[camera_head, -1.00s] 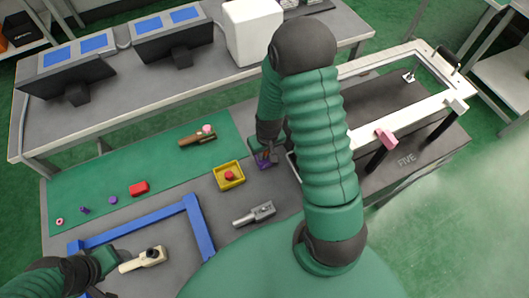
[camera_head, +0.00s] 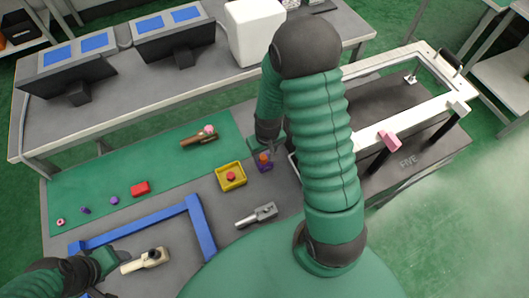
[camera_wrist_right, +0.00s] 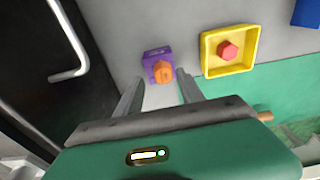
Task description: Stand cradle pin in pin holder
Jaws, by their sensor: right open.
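The orange cradle pin (camera_head: 263,157) stands in the purple pin holder (camera_head: 265,167) on the grey bench top. The right wrist view shows the orange pin (camera_wrist_right: 163,73) seated in the purple holder (camera_wrist_right: 151,58); its lower part is hidden inside. My right gripper (camera_wrist_right: 160,78) is open, its fingers apart on either side of the pin's line and not visibly touching it. In the head view my right gripper (camera_head: 270,147) is just behind the pin, partly hidden by my arm. My left gripper (camera_head: 118,259) is at lower left beside a cream lever piece (camera_head: 146,260); its jaws are unclear.
A yellow tray with a red button (camera_head: 231,176) stands left of the holder. A grey lever piece (camera_head: 257,215) lies in front. A blue frame (camera_head: 200,225) and a red block (camera_head: 140,188) are to the left.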

